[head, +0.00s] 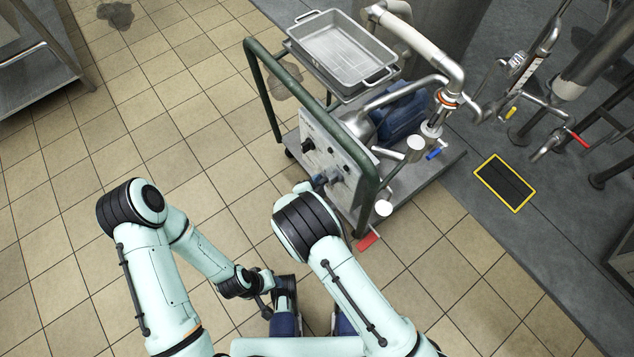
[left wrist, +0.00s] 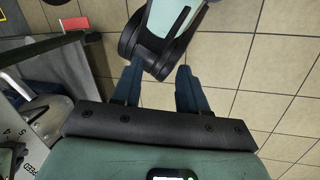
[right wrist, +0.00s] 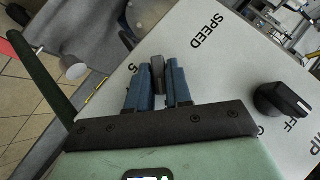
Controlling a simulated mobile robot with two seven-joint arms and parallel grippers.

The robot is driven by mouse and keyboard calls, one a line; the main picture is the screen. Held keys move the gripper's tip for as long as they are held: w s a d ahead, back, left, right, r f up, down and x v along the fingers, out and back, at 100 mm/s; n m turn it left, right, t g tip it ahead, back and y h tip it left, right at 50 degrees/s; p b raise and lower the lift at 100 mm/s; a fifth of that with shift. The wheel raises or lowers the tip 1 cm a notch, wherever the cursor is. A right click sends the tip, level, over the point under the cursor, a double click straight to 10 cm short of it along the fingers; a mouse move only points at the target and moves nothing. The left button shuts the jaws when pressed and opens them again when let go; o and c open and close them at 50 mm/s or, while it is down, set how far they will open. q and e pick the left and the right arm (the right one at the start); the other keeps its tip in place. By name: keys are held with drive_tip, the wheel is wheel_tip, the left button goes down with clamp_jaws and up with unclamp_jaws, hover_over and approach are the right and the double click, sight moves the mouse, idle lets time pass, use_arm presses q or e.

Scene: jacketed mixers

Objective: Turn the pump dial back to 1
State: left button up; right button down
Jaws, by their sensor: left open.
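The pump's white control panel (head: 322,150) faces me on the cart in the head view. In the right wrist view the dark pump dial (right wrist: 158,64) stands between the blue fingers of my right gripper (right wrist: 156,82), which are shut on it. The word SPEED and a 5 show on the panel beside it. The dial's pointer and the other numbers are hidden. My left gripper (left wrist: 158,72) is open and empty, away from the panel, with my right arm just beyond its fingers.
A second black knob (right wrist: 283,100) with OFF lettering sits on the panel right of the dial. The cart's green rail (head: 262,90) runs close to the panel. A metal tray (head: 340,48) stands on top.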

drive_tip(key=shift+w+r+n+g+h+p, duration=0.1)
drive_tip(key=shift+n+g+h+p, duration=0.25)
drive_tip(key=shift+g+p, duration=0.25)
drive_tip(key=shift+w+r+n+g+h+p, duration=0.1)
drive_tip(key=shift+n+g+h+p, duration=0.3)
drive_tip(key=shift+g, duration=0.2)
use_arm(q)
drive_tip(key=shift+s+d+r+b, duration=0.3)
drive_tip(key=shift+s+r+b, duration=0.3)
drive_tip(key=shift+s, duration=0.15)
use_arm(e)
drive_tip(key=shift+a+n+g+h, duration=0.2)
drive_tip(key=shift+n+g+h, duration=0.75)
drive_tip(key=shift+g, duration=0.55)
drive_tip(key=c, duration=1.1)
unclamp_jaws()
